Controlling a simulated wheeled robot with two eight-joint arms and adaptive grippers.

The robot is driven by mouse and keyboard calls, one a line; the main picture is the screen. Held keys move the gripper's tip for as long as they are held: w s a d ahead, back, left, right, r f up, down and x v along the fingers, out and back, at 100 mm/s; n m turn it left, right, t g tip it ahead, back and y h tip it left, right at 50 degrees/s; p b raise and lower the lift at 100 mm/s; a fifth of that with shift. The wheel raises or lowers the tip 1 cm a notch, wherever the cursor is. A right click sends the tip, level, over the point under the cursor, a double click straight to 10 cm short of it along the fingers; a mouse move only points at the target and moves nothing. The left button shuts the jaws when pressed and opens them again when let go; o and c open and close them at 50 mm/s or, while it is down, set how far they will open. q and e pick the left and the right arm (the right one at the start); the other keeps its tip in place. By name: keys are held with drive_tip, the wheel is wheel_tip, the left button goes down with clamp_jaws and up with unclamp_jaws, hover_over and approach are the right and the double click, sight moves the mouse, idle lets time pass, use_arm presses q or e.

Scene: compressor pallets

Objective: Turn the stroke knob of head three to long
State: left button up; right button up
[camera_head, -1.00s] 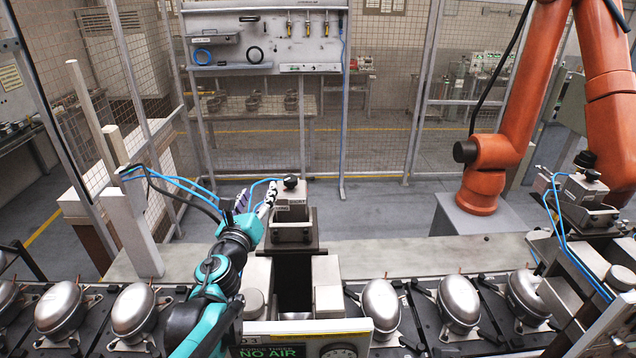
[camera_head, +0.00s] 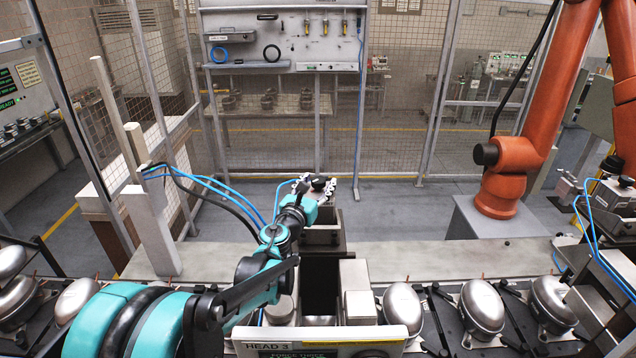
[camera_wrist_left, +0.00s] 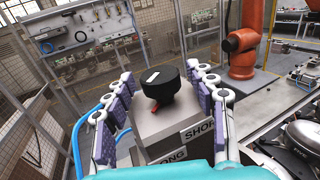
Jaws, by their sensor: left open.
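The black stroke knob (camera_wrist_left: 158,84) stands on top of a grey metal box (camera_wrist_left: 165,128) in the left wrist view. The knob has a white mark on its top and a small red part at its lower front. Label plates reading SHORT (camera_wrist_left: 198,131) and LONG (camera_wrist_left: 172,158) are on the box face. My left gripper (camera_wrist_left: 161,78) is open, its padded fingers on both sides of the knob; contact cannot be told. In the head view the left gripper (camera_head: 314,187) is at the knob (camera_head: 319,183), partly covering it. My right gripper is not in view.
A HEAD 3 panel (camera_head: 320,340) is at the front. Silver compressors (camera_head: 403,308) stand on dark pallets along the line. Blue hoses (camera_head: 215,184) run left of the box. An orange robot arm (camera_head: 515,160) stands at right behind; mesh fencing closes the back.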

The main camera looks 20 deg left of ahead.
use_arm(q)
drive_tip(key=shift+d, duration=0.15)
drive_tip(key=c, duration=1.2)
